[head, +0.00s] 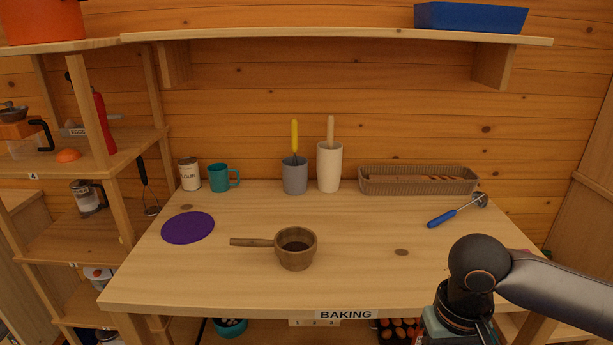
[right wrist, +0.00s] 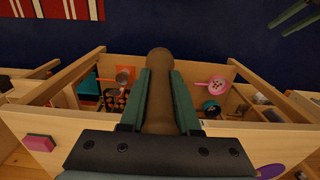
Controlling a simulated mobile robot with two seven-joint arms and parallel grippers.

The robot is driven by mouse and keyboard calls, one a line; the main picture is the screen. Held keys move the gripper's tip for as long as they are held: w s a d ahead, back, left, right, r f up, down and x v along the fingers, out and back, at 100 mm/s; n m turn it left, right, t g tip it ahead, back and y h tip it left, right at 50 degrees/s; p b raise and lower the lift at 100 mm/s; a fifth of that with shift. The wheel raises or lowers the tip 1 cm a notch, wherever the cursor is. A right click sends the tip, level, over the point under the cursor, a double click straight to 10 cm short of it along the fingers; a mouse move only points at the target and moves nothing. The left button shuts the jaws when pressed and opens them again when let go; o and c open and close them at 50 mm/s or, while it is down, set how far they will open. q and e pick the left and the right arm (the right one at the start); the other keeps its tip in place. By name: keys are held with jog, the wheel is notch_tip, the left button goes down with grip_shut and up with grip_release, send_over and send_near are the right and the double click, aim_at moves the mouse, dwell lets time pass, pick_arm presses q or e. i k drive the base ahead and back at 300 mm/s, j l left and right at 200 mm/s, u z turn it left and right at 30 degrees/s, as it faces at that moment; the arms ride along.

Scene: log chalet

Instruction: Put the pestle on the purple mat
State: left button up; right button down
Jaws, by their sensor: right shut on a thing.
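The purple mat (head: 188,228) is a flat disc at the left of the wooden table, with nothing on it. My right gripper (right wrist: 160,90) is shut on the pestle (right wrist: 159,100), a brown rod with a rounded end, in the right wrist view. In the head view the right arm comes in at the lower right, past the table's front edge; its fingertips and the pestle are out of frame. Two dark green fingers at the top right of the right wrist view look like my left gripper (right wrist: 297,15), spread apart and empty.
A wooden mortar (head: 296,250) with a side handle stands mid-table, right of the mat. A blue-handled tool (head: 450,213) lies at right. Along the back stand a teal mug (head: 219,178), two utensil holders and a basket (head: 418,181). A shelf (head: 340,35) overhangs.

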aim_at(185, 231)
jog(key=u, duration=0.45)
jog(key=i+j+u, duration=0.15)
jog(key=u, duration=0.25)
jog(key=i+u, duration=0.4)
jog(key=k+j, duration=0.05)
jog(key=k, duration=0.05)
